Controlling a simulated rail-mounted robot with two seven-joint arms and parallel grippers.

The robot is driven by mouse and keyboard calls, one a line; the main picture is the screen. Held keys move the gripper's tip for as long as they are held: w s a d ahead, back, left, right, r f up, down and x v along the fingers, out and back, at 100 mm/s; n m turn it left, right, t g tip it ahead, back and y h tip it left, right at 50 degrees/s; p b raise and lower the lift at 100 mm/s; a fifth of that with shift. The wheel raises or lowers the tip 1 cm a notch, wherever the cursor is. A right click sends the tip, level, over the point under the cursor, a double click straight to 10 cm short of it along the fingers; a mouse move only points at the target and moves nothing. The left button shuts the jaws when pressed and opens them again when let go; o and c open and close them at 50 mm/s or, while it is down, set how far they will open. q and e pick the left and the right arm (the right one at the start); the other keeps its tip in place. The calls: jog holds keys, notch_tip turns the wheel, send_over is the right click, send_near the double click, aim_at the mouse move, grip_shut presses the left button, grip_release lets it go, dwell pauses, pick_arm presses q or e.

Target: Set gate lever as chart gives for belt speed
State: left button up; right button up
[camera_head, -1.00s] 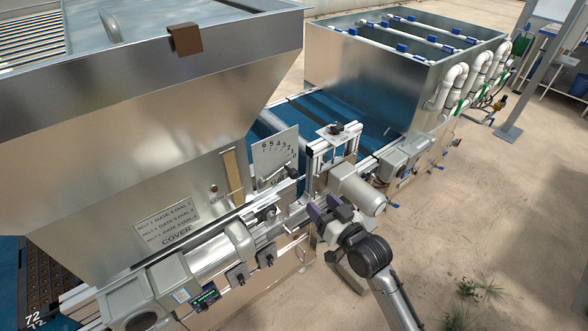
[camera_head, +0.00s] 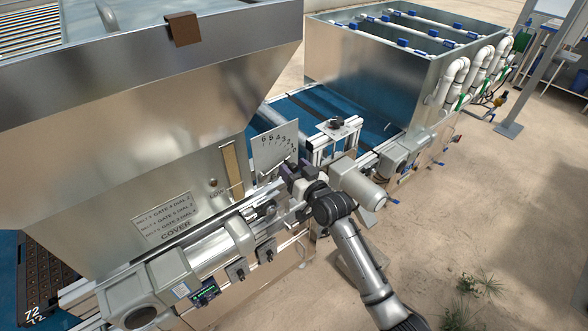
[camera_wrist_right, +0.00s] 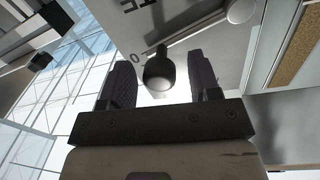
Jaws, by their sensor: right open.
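The gate lever's dark rounded knob (camera_wrist_right: 158,72) shows in the right wrist view, its rod running up right to a round pivot. A "0" mark shows beside the knob. My right gripper (camera_wrist_right: 160,84) is open, with a finger on either side of the knob; contact cannot be told. In the head view my right gripper (camera_head: 290,172) is at the lower edge of the white scale plate (camera_head: 270,150), numbered down from 6, and hides most of the lever. The chart (camera_head: 167,216) on the hopper has lines of belt, gate and dial values, too small to read surely.
A small green-lit display (camera_head: 205,293) sits below the cover roller. The large metal hopper (camera_head: 150,120) rises left of the scale. A grey motor (camera_head: 358,184) stands close right of my gripper. The concrete floor (camera_head: 500,220) at right is mostly open.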

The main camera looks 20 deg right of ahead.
jog(key=shift+w, duration=0.1)
jog(key=shift+c, duration=0.2)
grip_shut()
dwell(0.4)
